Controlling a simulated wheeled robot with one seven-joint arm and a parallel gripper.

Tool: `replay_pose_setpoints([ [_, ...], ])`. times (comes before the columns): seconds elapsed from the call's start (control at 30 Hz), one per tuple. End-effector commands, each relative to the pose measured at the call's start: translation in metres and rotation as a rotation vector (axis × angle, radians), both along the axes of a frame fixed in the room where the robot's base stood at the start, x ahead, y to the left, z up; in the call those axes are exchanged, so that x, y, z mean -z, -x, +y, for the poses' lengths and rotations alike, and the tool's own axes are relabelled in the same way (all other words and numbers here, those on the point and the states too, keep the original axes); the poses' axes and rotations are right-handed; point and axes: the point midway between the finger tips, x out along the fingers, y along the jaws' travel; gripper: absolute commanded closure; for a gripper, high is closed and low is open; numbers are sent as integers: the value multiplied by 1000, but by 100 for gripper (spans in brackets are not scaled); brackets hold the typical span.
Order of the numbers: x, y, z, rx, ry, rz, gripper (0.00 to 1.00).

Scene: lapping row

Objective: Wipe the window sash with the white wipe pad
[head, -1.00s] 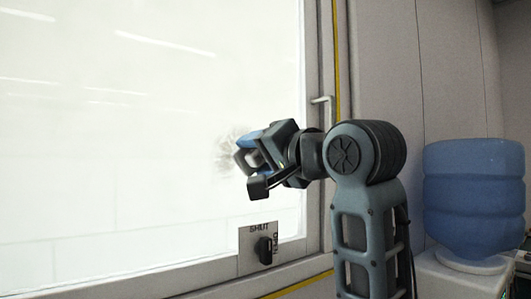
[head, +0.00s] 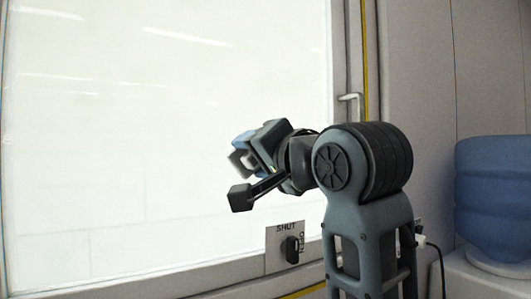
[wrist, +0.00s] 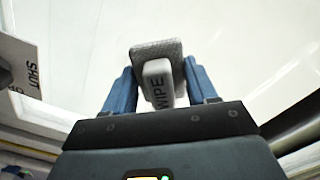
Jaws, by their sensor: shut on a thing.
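The window sash (head: 130,130) is a large bright pane in a pale frame, filling the left and middle of the head view; its glass also fills much of the wrist view (wrist: 235,50). My gripper (head: 244,150) is in front of the lower right part of the glass. In the wrist view its blue fingers are shut on the wipe pad (wrist: 158,85), whose white grip reads "WIPE" and whose grey face (wrist: 155,49) points toward the glass. I cannot tell whether the pad touches the glass. No dark smudge shows on the visible glass; the patch behind my gripper is hidden.
A black knob (head: 291,249) on a plate marked "SHUT" sits at the lower frame, below my gripper. A pale handle (head: 352,100) juts from the right frame. A blue water bottle (head: 492,195) stands on a white dispenser at the right.

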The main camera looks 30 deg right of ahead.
Motion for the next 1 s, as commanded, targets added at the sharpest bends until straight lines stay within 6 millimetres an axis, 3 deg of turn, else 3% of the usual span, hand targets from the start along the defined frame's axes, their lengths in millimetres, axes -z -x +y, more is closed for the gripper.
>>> replay_pose_setpoints([
  [0.2, 0, -2, 15, -5, 1, 2, 67],
  [0.5, -12, -1, 16, -7, 1, 1, 67],
  [0.77, -17, 0, 14, -4, 0, 0, 67],
  [1.0, -17, 1, -2, -1, 0, 2, 67],
])
